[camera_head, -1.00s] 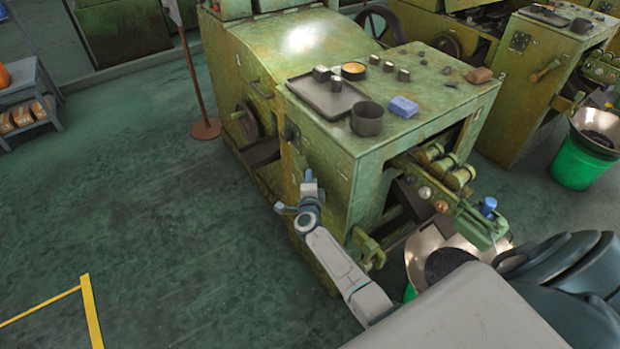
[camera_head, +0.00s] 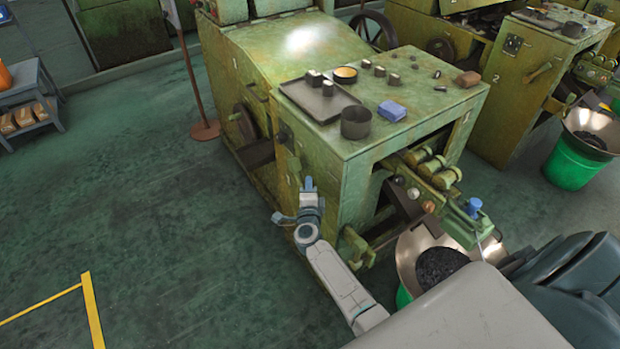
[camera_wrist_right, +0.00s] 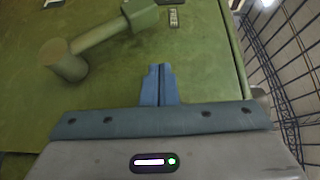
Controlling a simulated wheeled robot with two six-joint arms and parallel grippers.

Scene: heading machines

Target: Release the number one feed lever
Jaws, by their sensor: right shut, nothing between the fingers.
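The feed lever (camera_wrist_right: 98,36) is green like the machine, with a round cylindrical knob (camera_wrist_right: 65,60) at its left end and a hub (camera_wrist_right: 140,14) at its upper right. In the right wrist view it lies above and left of my right gripper (camera_wrist_right: 158,70), whose blue fingers are together, empty and apart from it. In the head view my right gripper (camera_head: 308,184) is beside the near left face of the worn green heading machine (camera_head: 250,60); I cannot make out the lever clearly there. My left gripper is not in view.
A tray (camera_head: 320,106), a dark cup (camera_head: 355,123) and a blue block (camera_head: 391,111) stand on the machine top. A metal funnel (camera_head: 410,262) with dark contents is at the lower right. Wire mesh (camera_wrist_right: 285,70) rises at right in the wrist view.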

